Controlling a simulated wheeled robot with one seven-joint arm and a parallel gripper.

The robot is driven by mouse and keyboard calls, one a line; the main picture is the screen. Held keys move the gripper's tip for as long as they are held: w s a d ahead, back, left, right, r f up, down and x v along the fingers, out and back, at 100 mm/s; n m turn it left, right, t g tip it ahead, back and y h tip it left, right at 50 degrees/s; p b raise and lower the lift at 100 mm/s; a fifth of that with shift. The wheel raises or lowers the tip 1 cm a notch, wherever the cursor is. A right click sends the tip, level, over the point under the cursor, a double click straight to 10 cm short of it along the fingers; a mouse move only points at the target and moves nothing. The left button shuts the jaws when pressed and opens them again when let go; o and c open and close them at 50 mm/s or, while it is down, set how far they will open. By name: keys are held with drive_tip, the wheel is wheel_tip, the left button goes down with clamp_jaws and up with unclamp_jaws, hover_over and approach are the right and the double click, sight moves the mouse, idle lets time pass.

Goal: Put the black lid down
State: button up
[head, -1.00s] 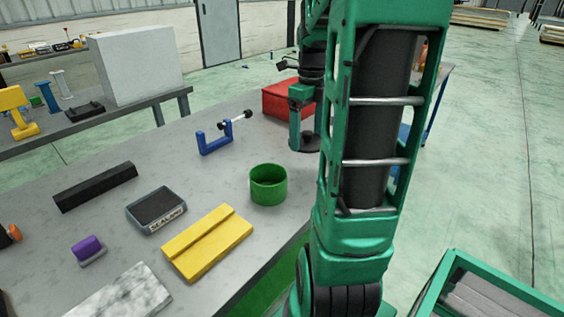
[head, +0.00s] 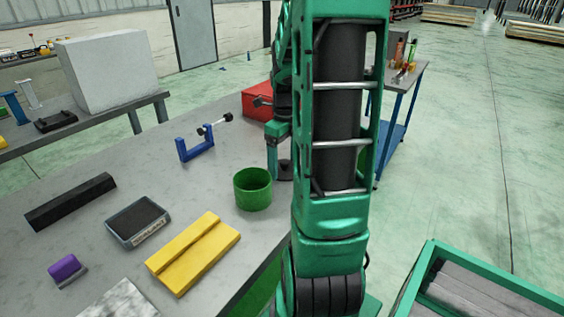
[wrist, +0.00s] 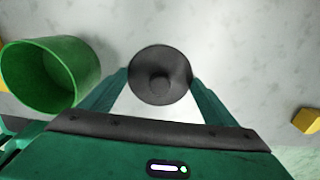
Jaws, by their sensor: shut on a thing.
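The black lid (wrist: 160,68) is a round dark disc with a knob in its middle. In the wrist view my gripper (wrist: 160,84) is shut on it, one finger at each side. In the head view the lid (head: 285,168) shows low over the grey table, partly hidden behind my arm. I cannot tell whether it touches the table. The green open cup (head: 253,189) stands to the left of the lid; it also shows in the wrist view (wrist: 50,75), apart from the lid.
A yellow block (head: 193,252), an ink pad (head: 138,222), a black bar (head: 70,201) and a purple stamp (head: 65,269) lie on the table (head: 110,250). A blue clamp (head: 196,148) and a red box (head: 257,101) are farther back.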

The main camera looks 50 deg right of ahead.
sight(284, 161)
drive_tip(key=shift+f, duration=0.1)
drive_tip(key=o, duration=1)
drive_tip(key=shift+o, duration=0.2)
wheel_tip(284, 161, up, 12)
drive_tip(key=f, duration=0.1)
drive_tip(key=s+a+f+n, duration=0.1)
drive_tip(key=s+a+n, duration=0.3)
drive_tip(key=n, duration=0.5)
drive_tip(key=s+a+f+n, duration=0.2)
drive_tip(key=s+a+n, duration=0.2)
drive_tip(key=n, duration=0.5)
drive_tip(key=s+a+f+n, duration=0.1)
drive_tip(key=s+a+n, duration=0.4)
drive_tip(key=a+n, duration=0.3)
drive_tip(key=shift+f+n, duration=0.35)
drive_tip(key=shift+n, duration=0.15)
drive_tip(key=shift+s+a+f+n, duration=0.3)
drive_tip(key=shift+s+n, duration=0.1)
drive_tip(key=shift+n, duration=0.4)
